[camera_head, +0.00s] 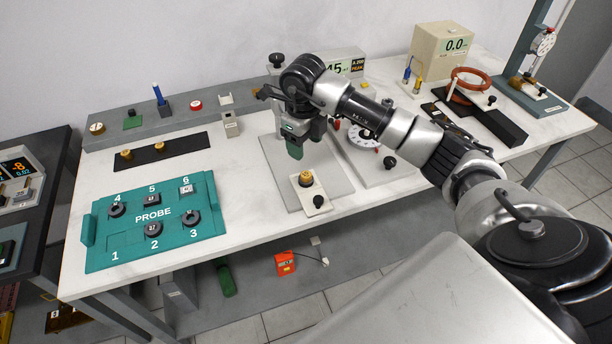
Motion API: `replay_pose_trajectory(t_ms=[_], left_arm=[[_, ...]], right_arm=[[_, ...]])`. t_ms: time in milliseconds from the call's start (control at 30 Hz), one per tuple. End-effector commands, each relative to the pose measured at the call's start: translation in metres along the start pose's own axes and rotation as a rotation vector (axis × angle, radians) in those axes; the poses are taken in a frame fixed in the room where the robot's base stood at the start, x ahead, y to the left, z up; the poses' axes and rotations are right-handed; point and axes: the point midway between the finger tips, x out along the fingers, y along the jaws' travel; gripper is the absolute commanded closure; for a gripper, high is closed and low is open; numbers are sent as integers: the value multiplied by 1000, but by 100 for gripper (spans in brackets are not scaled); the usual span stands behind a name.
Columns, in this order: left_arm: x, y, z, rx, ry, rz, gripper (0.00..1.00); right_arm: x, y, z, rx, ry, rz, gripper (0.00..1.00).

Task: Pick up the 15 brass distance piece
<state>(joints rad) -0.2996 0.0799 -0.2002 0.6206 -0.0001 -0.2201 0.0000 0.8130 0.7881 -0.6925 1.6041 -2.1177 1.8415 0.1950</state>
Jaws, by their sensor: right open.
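Two small brass pieces (126,153) and (160,146) stand on a black strip (165,151) at the left of the white table. Another brass piece (305,179) sits on a small cream block (309,195) on a grey plate. My right gripper (294,146) is open, pointing down above the grey plate, behind and above the cream block. A dark green part shows at its tip. My left gripper is out of view.
A teal PROBE tray (122,240) with numbered places and black knobs fills the table's front left. White table between tray and plate is bare.

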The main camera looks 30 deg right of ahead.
Motion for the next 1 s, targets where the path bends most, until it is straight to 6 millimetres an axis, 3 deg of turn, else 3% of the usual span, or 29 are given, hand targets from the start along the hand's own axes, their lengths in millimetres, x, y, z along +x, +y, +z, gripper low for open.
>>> replay_pose_trajectory(t_ms=[200, 467, 700, 1000], left_arm=[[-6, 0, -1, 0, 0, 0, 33], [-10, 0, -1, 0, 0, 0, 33], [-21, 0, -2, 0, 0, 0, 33], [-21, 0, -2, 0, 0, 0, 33]], right_arm=[[35, 1, -1, 0, 7, 1, 39], [57, 1, 0, -2, 4, 2, 39], [92, -1, 1, -2, 6, 5, 39], [105, -1, 1, -3, 2, 2, 39]])
